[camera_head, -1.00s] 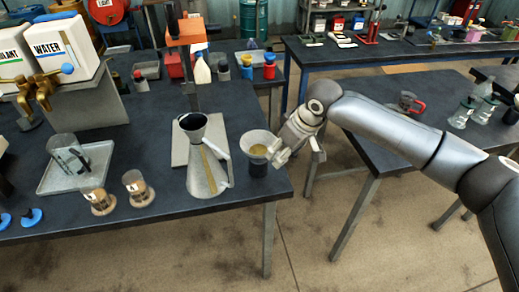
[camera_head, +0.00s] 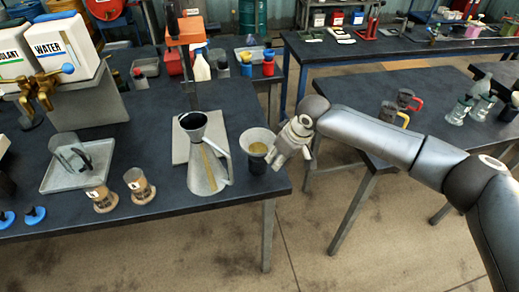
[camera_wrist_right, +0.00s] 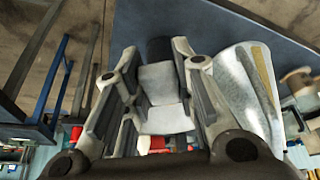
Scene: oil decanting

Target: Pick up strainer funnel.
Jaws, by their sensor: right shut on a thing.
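The strainer funnel (camera_head: 258,140) is a pale, wide-mouthed cone with a yellowish mesh inside. It sits upright in a black cup-like holder (camera_head: 257,166) near the right edge of the left table. My right gripper (camera_head: 277,159) is at the funnel's right side, with its fingers close to the rim. In the right wrist view, a pale grey part of the funnel (camera_wrist_right: 163,100) lies between the fingers, and the dark holder (camera_wrist_right: 160,48) shows beyond it. The fingers partly hide the funnel's side. My left gripper is out of view.
A metal jug (camera_head: 209,172) with a dark funnel (camera_head: 193,121) in its top stands close on the left. Two small labelled jars (camera_head: 139,187) and a tray with a clear pitcher (camera_head: 70,158) are further left. A floor gap separates the right table (camera_head: 350,131).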

